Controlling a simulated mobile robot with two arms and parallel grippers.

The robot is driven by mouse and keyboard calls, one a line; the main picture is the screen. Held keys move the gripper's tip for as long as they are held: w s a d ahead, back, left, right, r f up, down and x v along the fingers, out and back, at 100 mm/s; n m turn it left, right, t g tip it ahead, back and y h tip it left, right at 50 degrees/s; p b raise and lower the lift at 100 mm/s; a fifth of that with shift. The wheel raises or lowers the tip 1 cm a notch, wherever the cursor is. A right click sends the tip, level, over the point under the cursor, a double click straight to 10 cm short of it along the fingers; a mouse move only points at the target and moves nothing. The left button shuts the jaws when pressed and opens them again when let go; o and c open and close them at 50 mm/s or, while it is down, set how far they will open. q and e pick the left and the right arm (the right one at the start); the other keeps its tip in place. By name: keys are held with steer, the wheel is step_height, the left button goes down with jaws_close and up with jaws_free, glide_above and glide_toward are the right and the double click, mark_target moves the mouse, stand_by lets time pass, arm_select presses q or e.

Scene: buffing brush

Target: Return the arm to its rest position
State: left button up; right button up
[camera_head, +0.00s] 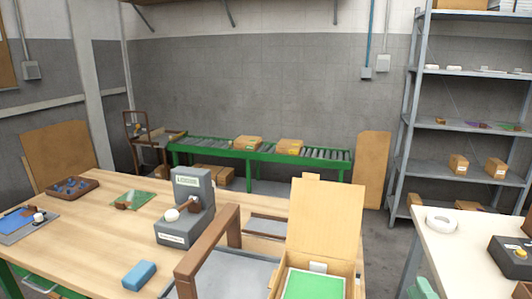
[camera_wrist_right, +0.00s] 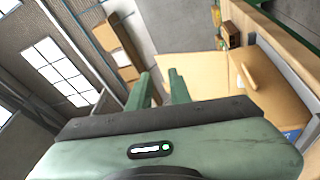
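My right gripper (camera_wrist_right: 160,88) shows in the right wrist view as two green fingers standing apart, with nothing visible between them. It is not clearly seen in the head view; a small green shape at the lower right edge of the bench there is too cut off to identify. My left gripper is not in view. In the head view, the grey buffing machine (camera_head: 186,200) stands on the wooden workbench (camera_head: 95,235), with a white wheel and a brown wheel at its front.
A blue block (camera_head: 138,274), a green mat (camera_head: 131,199) and a brown tray (camera_head: 73,187) lie on the bench. An open-lidded wooden box (camera_head: 325,218) holds a green panel. A second table (camera_head: 440,240) and shelving (camera_head: 408,110) stand right; a roller conveyor (camera_head: 215,148) stands behind.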

steer(key=s+a+f+m+g+h, duration=0.1)
steer(key=s+f+m+g, duration=0.45)
steer(key=f, duration=0.45)
steer(key=s+a+f+m+g+h, duration=0.1)
steer(key=s+a+f+m+g, duration=0.1)
steer(key=s+f+m+g, duration=0.6)
steer(key=s+a+f+g+y, duration=0.2)
steer(key=s+a+f+g, duration=0.1)
steer(key=s+a+f, duration=0.45)
step_height(320, 180, down, 26)
steer(key=s+d+g, duration=0.1)
steer(key=s+g, duration=0.1)
steer(key=s+d+f+p, duration=0.1)
steer(key=s+d+f, duration=0.2)
steer(key=s+f, duration=1.1)
steer(key=shift+s+f+g+p, duration=0.3)
steer(key=shift+s+f+g, duration=0.05)
steer(key=shift+s, duration=0.85)
